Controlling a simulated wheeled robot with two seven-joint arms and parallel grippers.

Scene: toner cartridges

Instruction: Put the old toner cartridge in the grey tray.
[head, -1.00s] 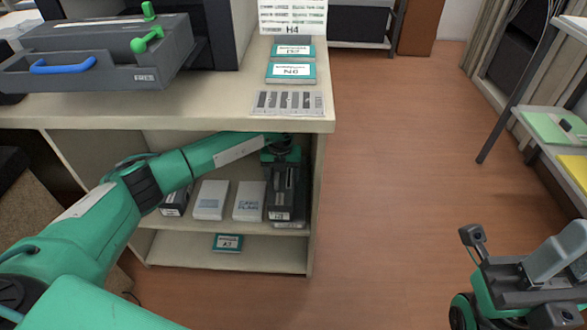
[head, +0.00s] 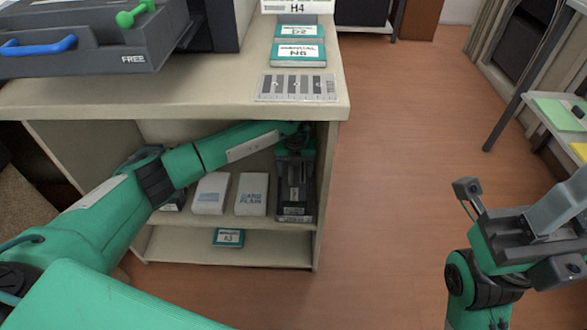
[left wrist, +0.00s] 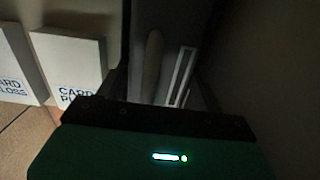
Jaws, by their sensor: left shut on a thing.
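My left gripper (head: 295,200) reaches into the right end of the upper shelf, under the counter top. It is shut on a dark grey thing, which looks like the toner cartridge (left wrist: 150,65), with a pale-framed strip on its face in the left wrist view. The gripper and arm hide much of it, and I cannot tell whether it still touches the shelf. My right gripper (head: 522,228) is open and empty over the floor at the right. I cannot make out the grey tray for certain; a greyish edge shows below my left gripper.
White card boxes (head: 252,194) stand on the shelf (head: 240,222) just left of my left gripper. The side panel (head: 326,180) is close on its right. A printer unit marked FREE (head: 133,59) and flat teal boxes (head: 298,53) lie on the counter.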

